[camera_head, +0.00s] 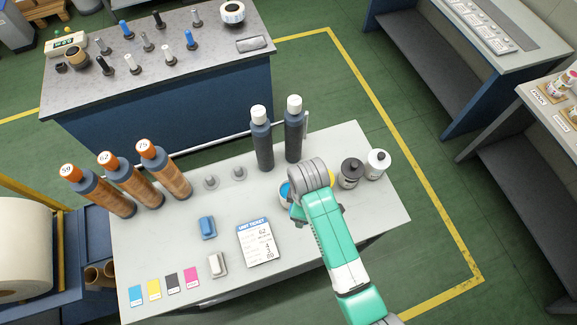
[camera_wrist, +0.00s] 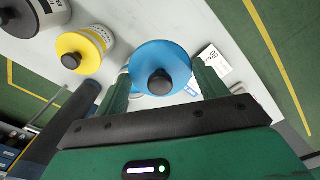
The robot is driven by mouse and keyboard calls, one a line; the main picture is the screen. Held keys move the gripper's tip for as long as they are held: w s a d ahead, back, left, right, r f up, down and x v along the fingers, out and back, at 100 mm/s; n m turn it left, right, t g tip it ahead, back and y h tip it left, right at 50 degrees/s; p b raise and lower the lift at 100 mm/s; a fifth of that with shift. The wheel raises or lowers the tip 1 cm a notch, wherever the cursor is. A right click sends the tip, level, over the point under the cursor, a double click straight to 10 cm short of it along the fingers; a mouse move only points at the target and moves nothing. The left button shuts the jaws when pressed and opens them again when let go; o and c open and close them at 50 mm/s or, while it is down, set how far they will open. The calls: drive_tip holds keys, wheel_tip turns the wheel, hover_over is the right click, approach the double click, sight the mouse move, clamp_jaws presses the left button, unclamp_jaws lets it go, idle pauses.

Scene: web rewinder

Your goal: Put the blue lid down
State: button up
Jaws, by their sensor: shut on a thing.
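The blue lid (camera_wrist: 160,62), a round disc with a dark knob, shows in the wrist view between the two fingers of my gripper (camera_wrist: 162,78). My gripper is shut on it. In the head view my gripper (camera_head: 298,212) is over the right part of the pale table, and my arm hides much of it. A blue-topped container (camera_head: 285,190) shows just left of my gripper there. The lid itself is not clearly seen in the head view. I cannot tell how high the lid is above what is below it.
Yellow-lidded (camera_wrist: 82,52), black-lidded (camera_head: 350,172) and white-lidded (camera_head: 377,162) containers stand close on the right. Two tall dark bottles (camera_head: 262,140) stand behind. A ticket (camera_head: 256,243), a blue block (camera_head: 207,228) and colour cards lie left. The table's (camera_head: 315,262) front right is mostly clear.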

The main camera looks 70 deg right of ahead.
drive_tip(key=w+d+f, duration=0.4)
drive_tip(key=w+d, duration=0.2)
drive_tip(key=d, duration=0.1)
drive_tip(key=shift+w+d+f, duration=0.2)
drive_tip(key=shift+f, duration=0.05)
drive_tip(key=shift+f+b, duration=0.35)
drive_tip(key=shift+f, duration=0.25)
drive_tip(key=o, duration=0.9)
drive_tip(key=shift+o, duration=0.2)
